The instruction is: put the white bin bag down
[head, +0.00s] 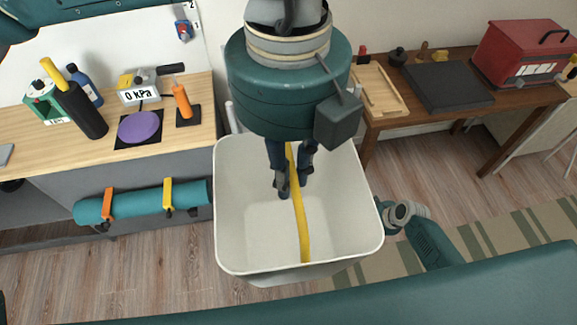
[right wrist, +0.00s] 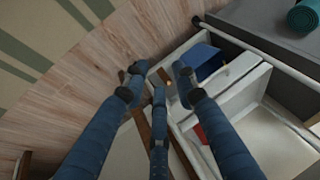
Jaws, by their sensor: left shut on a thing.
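The white bin bag (head: 245,215) is in the middle of the head view, an open box-like shape with a yellow strap (head: 300,225) across its mouth. My left gripper (head: 292,184) points down into the mouth. Its fingers are shut on the strap. The bag looks upright and empty; its underside is hidden, so I cannot tell whether it touches anything below. In the right wrist view my right gripper (right wrist: 158,76) has its blue fingers spread apart with nothing between them.
A wooden-topped bench (head: 195,100) with tools stands left; a rolled teal mat (head: 145,202) hangs on its front. A brown table (head: 430,118) with a red toolbox (head: 520,52) stands right. The right wrist view shows a white-framed container (right wrist: 225,85) with blue and red inside. Floor shows around the bag.

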